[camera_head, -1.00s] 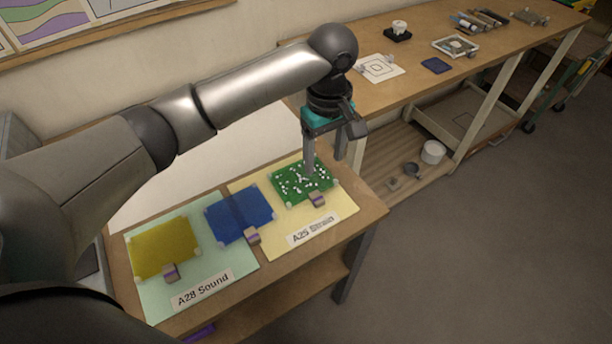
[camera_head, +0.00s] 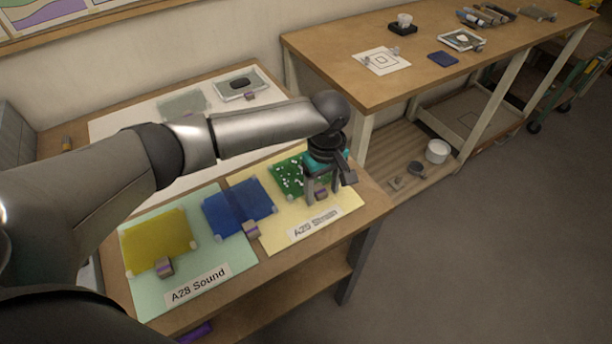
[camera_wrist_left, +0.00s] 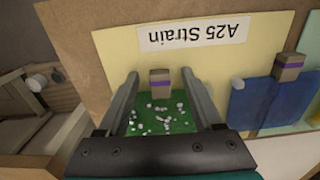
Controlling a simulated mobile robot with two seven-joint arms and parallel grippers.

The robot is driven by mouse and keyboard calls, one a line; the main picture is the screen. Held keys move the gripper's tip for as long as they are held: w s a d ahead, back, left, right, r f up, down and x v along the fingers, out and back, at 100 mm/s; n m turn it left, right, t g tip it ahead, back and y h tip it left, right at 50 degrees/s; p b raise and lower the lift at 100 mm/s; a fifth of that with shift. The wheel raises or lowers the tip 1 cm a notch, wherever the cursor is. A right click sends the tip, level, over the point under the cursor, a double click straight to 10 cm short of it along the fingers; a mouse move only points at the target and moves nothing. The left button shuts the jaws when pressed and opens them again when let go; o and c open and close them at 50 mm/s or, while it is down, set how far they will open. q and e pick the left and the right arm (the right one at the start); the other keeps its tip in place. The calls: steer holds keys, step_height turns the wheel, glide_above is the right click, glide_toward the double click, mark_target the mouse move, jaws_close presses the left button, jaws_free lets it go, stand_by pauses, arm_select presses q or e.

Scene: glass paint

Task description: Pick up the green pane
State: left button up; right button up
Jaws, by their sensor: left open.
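The green pane (camera_head: 288,176), dotted with white specks, lies on the pale yellow sheet (camera_head: 278,238) labelled "A25 Strain" at the right of the near table. My left gripper (camera_head: 322,196) is over the pane's right part, pointing down, and hides some of it. In the left wrist view the green pane (camera_wrist_left: 161,117) shows between the two spread fingers of the left gripper (camera_wrist_left: 160,88). A small block with a purple band (camera_wrist_left: 160,78) sits at the pane's edge, also between the fingers. The left gripper is open and holds nothing. The right gripper is not in view.
A blue pane (camera_head: 238,207) and a yellow pane (camera_head: 157,243) lie to the left, each with a small banded block beside it. A framed pane (camera_head: 241,85) lies at the back of the near table. A second table (camera_head: 440,90) stands behind right.

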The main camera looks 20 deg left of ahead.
arm_select(q)
steer(key=shift+f, duration=0.1)
jaws_close()
stand_by(0.5)
